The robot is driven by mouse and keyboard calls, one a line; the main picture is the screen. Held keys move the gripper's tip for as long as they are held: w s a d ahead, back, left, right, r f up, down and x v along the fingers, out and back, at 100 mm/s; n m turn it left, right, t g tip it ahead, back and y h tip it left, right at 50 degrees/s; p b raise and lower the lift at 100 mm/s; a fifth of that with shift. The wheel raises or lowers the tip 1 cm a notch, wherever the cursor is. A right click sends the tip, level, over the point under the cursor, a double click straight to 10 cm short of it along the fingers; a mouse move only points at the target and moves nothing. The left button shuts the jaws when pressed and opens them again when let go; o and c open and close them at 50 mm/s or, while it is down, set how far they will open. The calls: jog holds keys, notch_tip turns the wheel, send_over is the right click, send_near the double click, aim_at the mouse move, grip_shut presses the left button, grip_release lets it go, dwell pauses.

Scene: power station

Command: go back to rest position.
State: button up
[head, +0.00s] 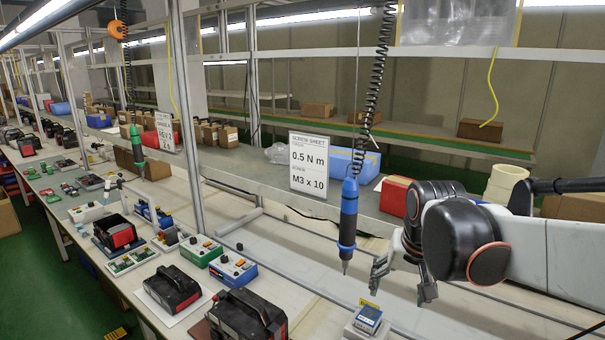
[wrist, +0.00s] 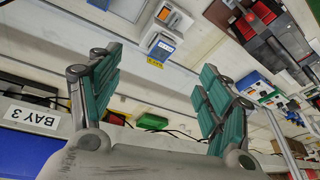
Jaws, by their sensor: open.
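My gripper (head: 403,284) is at the right of the head view, above the bench and pointing down. In the wrist view its two green-padded fingers (wrist: 158,100) are spread wide apart with nothing between them. A blue hanging screwdriver (head: 348,220) hangs upright on a black coiled cord, just left of my gripper and apart from it in the head view. A small device with a blue screen (head: 368,316) stands on the bench below; it also shows in the wrist view (wrist: 162,50), beyond the fingers.
Black power units (head: 173,290) and blue and green control boxes (head: 233,268) stand on the bench to the left. A screw sheet sign (head: 308,163), a red bin (head: 395,195) and a shelf lie behind. The pale bench (head: 325,272) has free room.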

jog(key=s+f+n+t+b, duration=0.1)
jog(key=s+f+n+t, duration=0.1)
jog(key=s, duration=1.4)
jog(key=shift+s+f+n+t, duration=0.2)
jog(key=shift+n+t, duration=0.5)
